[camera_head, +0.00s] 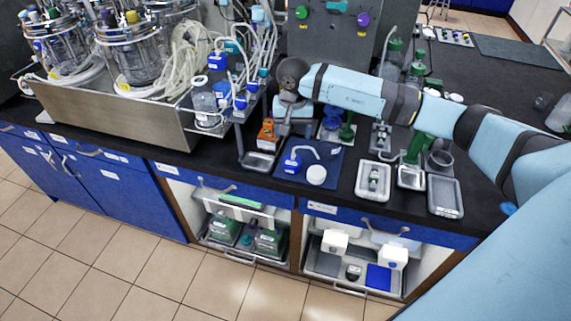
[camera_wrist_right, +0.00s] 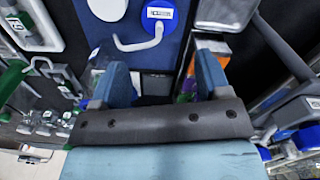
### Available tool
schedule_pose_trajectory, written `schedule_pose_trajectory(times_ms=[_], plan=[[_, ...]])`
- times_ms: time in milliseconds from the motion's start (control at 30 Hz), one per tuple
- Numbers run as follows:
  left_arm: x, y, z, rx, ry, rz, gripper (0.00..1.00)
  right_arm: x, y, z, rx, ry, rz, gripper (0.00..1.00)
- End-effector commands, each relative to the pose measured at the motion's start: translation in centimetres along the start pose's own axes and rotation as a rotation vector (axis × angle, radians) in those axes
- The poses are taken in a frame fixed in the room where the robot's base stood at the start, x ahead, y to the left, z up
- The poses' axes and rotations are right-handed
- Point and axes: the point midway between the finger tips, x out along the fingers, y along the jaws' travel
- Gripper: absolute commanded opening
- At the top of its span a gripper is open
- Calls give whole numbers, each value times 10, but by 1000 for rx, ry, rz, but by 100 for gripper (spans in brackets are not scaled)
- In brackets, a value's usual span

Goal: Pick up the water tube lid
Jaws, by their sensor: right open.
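A blue round lid with a curved white tube (camera_head: 292,163) lies on the dark blue mat (camera_head: 328,172) at the front of the black bench. It also shows at the top of the right wrist view (camera_wrist_right: 159,13). A white round piece (camera_head: 316,175) is beside it on the mat and shows partly in the wrist view (camera_wrist_right: 107,8). My right gripper (camera_head: 293,124) is above the bench, behind the lid and apart from it. In the wrist view its fingers (camera_wrist_right: 161,82) are spread with nothing held between them. My left gripper is not in view.
An orange object (camera_head: 267,132) and a small metal tray (camera_head: 258,162) stand left of the mat. Several trays, one of them grey (camera_head: 445,196), lie to the right. A steel bioreactor base (camera_head: 110,115) with bottles and tubing fills the left. Green stands are close on the right.

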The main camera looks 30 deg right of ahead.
Motion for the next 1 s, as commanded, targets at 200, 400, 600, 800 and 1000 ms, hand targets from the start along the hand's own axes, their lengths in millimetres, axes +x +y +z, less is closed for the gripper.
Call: schedule_pose_trajectory(times_ms=[200,400,600,800,1000], plan=[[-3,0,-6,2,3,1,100,45,0,3,2,-7,0,70],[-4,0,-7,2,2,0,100,68,-1,2,2,-6,-3,70],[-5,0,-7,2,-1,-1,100,79,0,3,3,-8,-3,70],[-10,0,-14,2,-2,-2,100,108,0,6,3,-8,-4,70],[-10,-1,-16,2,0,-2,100,124,0,4,3,-4,-5,70]])
